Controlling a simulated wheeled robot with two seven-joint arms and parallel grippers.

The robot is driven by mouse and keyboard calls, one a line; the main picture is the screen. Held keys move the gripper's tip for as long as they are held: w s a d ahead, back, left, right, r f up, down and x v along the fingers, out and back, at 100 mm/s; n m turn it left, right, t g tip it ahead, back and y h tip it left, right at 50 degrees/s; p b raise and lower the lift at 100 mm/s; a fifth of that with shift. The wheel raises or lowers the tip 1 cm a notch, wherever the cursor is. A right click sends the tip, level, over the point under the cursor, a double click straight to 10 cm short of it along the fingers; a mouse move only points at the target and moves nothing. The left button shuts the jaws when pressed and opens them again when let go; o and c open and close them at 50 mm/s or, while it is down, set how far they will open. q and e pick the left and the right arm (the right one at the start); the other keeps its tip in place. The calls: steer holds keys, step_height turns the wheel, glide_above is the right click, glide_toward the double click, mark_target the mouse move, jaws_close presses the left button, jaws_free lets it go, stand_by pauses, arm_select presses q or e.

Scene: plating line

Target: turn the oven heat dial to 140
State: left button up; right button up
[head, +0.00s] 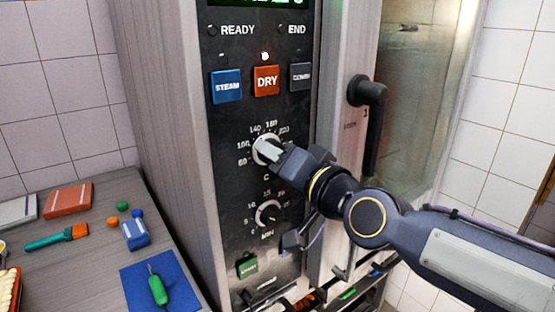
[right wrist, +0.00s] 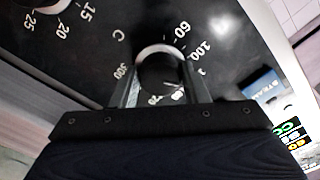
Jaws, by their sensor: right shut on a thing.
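My right gripper (head: 270,151) is shut on this dial, one finger on each side. In the right wrist view the dial (right wrist: 160,66) sits between the two fingers of the right gripper (right wrist: 160,82), near the marks 60, 100 and 300. The fingers hide part of the dial, and I cannot tell exactly which number it points to. My left gripper is not in view.
The minutes dial (head: 268,214) is just below, and the green start button (head: 247,267) lower. STEAM (head: 226,86), DRY (head: 266,80) and COMBI buttons are above; a lamp over DRY is lit. The oven door handle (head: 371,125) stands out at right. A cluttered counter (head: 190,240) is at left.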

stand_by(0.4)
steer(key=o, duration=1)
steer(key=shift+s, duration=0.1)
steer(key=b+v, duration=0.1)
steer(key=v, duration=0.6)
steer(key=shift+s+d, duration=0.25)
